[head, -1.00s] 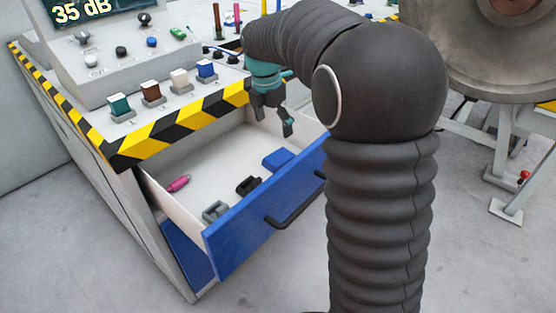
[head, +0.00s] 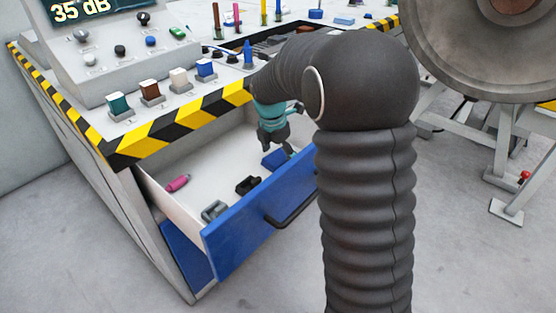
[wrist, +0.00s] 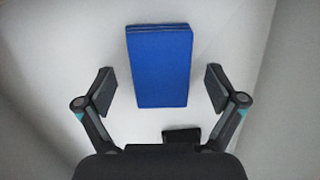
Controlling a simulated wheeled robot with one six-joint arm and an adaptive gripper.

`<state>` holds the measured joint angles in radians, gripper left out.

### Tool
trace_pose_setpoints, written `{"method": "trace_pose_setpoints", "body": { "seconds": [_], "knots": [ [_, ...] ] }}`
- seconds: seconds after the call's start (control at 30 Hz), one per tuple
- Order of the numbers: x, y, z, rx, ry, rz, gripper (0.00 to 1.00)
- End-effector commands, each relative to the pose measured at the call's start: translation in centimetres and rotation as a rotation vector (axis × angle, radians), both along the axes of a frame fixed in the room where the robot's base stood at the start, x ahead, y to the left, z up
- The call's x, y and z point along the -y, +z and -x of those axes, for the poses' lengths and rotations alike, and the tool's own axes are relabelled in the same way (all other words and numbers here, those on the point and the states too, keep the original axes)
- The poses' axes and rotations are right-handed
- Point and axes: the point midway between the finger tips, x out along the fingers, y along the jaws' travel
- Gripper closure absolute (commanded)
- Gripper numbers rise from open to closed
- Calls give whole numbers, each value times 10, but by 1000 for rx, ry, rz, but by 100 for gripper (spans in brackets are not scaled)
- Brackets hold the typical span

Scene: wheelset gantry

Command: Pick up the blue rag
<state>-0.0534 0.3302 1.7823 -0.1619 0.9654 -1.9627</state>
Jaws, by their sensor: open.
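The blue rag (head: 274,159) is a folded, flat rectangle lying in the open drawer (head: 215,168), near its right end. In the wrist view the blue rag (wrist: 160,66) lies ahead of and partly between the open fingers, with clear gaps on both sides. My gripper (head: 288,150) is open and empty, down inside the drawer just above the rag. It also shows in the wrist view (wrist: 160,90), one finger to each side. The head view does not show clearly how high the fingertips are above the rag.
The drawer also holds a black item (head: 248,185), a grey item (head: 214,210) and a pink item (head: 177,183). The blue drawer front (head: 250,219) with its handle stands close to my gripper. The striped console edge (head: 180,130) overhangs the drawer's back.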

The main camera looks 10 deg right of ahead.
Motion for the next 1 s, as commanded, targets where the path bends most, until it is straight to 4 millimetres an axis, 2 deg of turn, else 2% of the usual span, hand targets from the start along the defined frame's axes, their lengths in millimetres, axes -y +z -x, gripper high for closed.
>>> {"method": "trace_pose_setpoints", "body": {
  "seconds": [0.17, 0.2, 0.43, 0.83, 1.0],
  "knots": [
    [0, 0, 0, 0, 0, 0, 6],
    [0, 0, 0, 0, 0, 0, 9],
    [0, 0, 0, 0, 0, 0, 65],
    [0, 1, 0, 0, 0, 0, 66],
    [0, 12, -1, 1, -1, 0, 66]
  ]
}}
